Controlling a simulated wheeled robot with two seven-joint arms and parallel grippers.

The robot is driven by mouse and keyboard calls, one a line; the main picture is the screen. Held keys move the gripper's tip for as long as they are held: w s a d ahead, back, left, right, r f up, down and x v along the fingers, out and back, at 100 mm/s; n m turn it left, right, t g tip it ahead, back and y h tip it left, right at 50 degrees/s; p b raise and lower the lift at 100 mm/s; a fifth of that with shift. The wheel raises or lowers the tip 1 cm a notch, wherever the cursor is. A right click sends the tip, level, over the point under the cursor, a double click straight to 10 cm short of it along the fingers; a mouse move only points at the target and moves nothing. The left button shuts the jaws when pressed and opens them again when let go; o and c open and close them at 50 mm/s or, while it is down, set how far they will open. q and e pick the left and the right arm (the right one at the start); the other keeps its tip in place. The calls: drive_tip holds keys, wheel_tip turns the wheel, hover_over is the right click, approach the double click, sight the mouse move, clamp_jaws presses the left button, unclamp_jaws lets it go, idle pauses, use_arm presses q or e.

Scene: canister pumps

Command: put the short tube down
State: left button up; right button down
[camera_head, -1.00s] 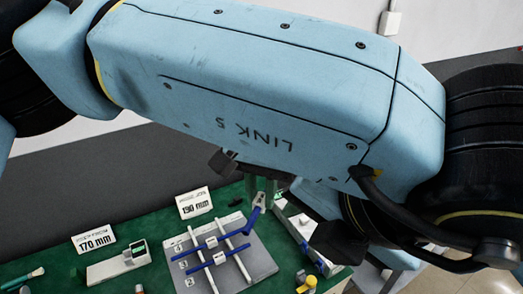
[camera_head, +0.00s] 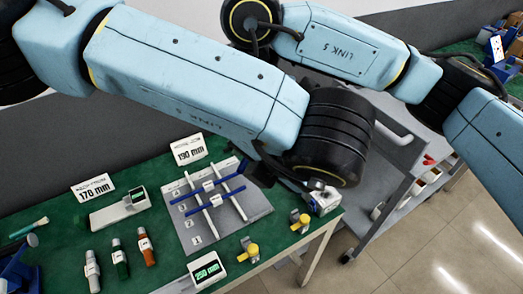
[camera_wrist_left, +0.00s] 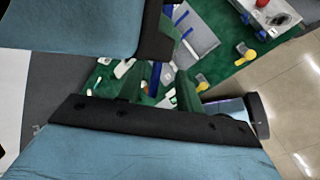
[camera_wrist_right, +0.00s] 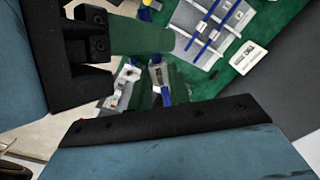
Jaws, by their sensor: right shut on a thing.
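My left gripper (camera_head: 266,171) shows partly, dark, at the rack's right back corner, under my left wrist. In the left wrist view its green fingers (camera_wrist_left: 177,68) show, but I cannot tell whether it is open or shut. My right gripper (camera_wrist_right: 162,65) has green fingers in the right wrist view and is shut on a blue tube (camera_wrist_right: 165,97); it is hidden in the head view. Two blue tubes with white labels lie across the white rails of the grey rack (camera_head: 255,207). A tilted blue piece (camera_head: 243,165) shows at its back right.
A 190 mm sign (camera_head: 188,149) and a 170 mm sign (camera_head: 93,188) stand behind the rack. A white gauge (camera_head: 118,210) and a 250 mm display (camera_head: 206,270) are nearby. Yellow-topped fittings (camera_head: 250,249) stand at front right.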

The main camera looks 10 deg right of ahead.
use_arm(q)
drive_tip(key=shift+w+a+f, duration=0.1)
drive_tip(key=shift+c, duration=0.2)
clamp_jaws()
use_arm(e)
drive_tip(key=c, duration=1.2)
unclamp_jaws()
drive_tip(key=shift+c, duration=0.2)
